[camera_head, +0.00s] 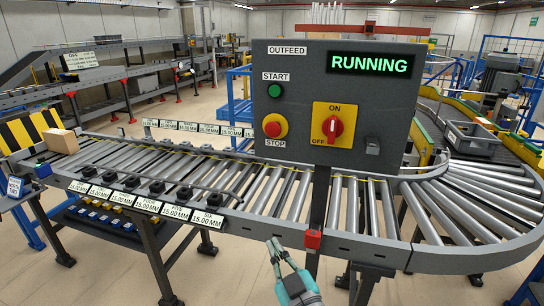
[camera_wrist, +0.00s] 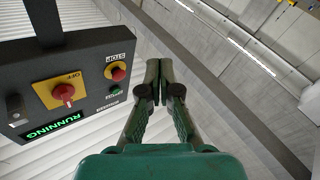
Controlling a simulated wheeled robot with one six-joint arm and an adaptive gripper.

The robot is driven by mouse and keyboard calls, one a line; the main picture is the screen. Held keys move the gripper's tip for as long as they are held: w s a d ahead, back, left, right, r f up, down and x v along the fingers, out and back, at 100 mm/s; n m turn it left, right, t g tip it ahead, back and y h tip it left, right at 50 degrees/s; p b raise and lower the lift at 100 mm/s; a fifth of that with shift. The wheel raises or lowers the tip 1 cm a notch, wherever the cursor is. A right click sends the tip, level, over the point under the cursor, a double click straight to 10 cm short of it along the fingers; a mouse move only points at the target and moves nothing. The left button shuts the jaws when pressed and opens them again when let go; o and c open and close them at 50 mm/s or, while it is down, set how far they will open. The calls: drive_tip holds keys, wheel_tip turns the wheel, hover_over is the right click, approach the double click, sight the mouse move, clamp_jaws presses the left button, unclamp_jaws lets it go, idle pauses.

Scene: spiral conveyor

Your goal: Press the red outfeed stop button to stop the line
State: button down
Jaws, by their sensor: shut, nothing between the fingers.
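The red stop button (camera_head: 275,126) sits on a yellow ring on the dark outfeed panel (camera_head: 290,60), above the label STOP. The panel's display (camera_head: 369,64) reads RUNNING in green. A green start button (camera_head: 275,91) is above the stop button, and a red rotary switch (camera_head: 334,126) on a yellow plate is to the right. My gripper (camera_head: 280,250) is low in front of the conveyor's near rail, well below the panel. In the wrist view my gripper (camera_wrist: 159,72) is shut and empty, and the stop button (camera_wrist: 118,74) is to its left, apart from it.
A roller conveyor (camera_head: 430,212) runs behind and below the panel and curves at right. A small red box (camera_head: 313,239) is on the near rail, close to my gripper. A cardboard box (camera_head: 61,141) and a grey tote (camera_head: 471,139) are on the line. Space before the panel looks clear.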

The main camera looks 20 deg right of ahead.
sight(271, 136)
drive_tip(key=w+a+r+n, duration=0.1)
drive_tip(key=w+r, duration=0.2)
drive_tip(key=r, duration=0.6)
drive_tip(key=w+r+n+t+y, duration=0.1)
drive_tip(key=w+r, duration=0.3)
drive_tip(key=r, duration=0.6)
drive_tip(key=shift+a+r+n+t, duration=0.3)
drive_tip(key=shift+a, duration=0.05)
drive_tip(key=shift+w, duration=0.2)
drive_tip(key=w+d, duration=0.5)
drive_tip(key=w, duration=0.2)
drive_tip(key=shift+d, duration=0.15)
idle(0.5)
drive_tip(key=shift+w+d, duration=0.2)
drive_tip(key=shift+w, duration=0.1)
